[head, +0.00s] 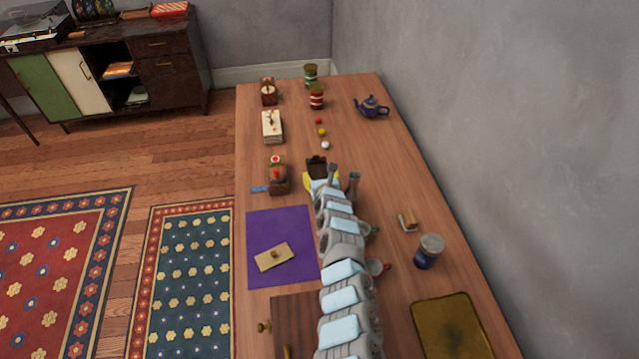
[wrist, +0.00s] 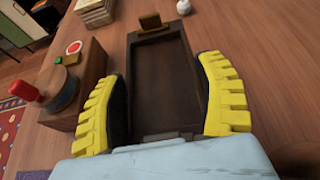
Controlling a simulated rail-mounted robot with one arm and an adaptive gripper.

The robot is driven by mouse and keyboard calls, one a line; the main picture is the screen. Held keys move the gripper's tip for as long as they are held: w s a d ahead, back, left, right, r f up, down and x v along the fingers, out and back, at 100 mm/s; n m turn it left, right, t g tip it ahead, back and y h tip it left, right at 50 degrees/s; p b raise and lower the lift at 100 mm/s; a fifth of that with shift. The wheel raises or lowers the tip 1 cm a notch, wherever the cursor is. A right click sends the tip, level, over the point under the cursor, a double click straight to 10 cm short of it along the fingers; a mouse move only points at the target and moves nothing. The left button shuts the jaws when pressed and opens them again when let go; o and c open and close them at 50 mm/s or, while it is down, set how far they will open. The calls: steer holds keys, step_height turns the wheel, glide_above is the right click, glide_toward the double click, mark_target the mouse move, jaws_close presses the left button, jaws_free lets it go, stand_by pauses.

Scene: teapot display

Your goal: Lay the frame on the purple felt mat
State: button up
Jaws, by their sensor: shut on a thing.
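The purple felt mat (head: 285,222) lies on the table, left of my arm. A tan board with a small knob (head: 272,257) lies on its lower middle part. My gripper (head: 321,183) is beyond the mat, up and to its right. In the wrist view my gripper (wrist: 163,105) has its yellow fingers shut on a dark brown rectangular frame (wrist: 164,75). The frame has raised sides and a small tan block at its far end. In the head view the frame (head: 316,164) shows just past the fingers. Whether it touches the table is unclear.
A wooden block with a red knob (head: 278,178) stands left of my gripper, just beyond the mat. Small balls (head: 322,132), jars and a blue teapot (head: 371,106) stand farther back. A blue jar (head: 428,252) and a dark gold tray (head: 450,325) are right of my arm.

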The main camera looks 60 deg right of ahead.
steer(key=shift+w+d+f+b, duration=0.2)
steer(key=shift+d+f+b, duration=0.15)
steer(key=shift+b, duration=0.15)
steer(key=shift+w+a+f+b, duration=0.15)
steer(key=shift+f+b, duration=0.4)
steer(key=shift+f, duration=0.75)
steer(key=o, duration=1.2)
steer(key=shift+f, duration=0.1)
steer(key=shift+o, duration=0.2)
steer(key=shift+s+a+r+p, duration=0.2)
steer(key=shift+s+a+p, duration=0.2)
steer(key=shift+p, duration=0.2)
steer(key=shift+r+p+v, duration=0.2)
steer(key=shift+p+v, duration=0.7)
steer(key=shift+v, duration=0.1)
steer(key=shift+s+a+r+p, duration=0.1)
steer(key=shift+s+a+p, duration=0.45)
steer(key=shift+p, duration=0.2)
steer(key=shift+s+a+r+p, duration=0.2)
steer(key=shift+s+r+p, duration=0.05)
steer(key=shift+r+p, duration=0.1)
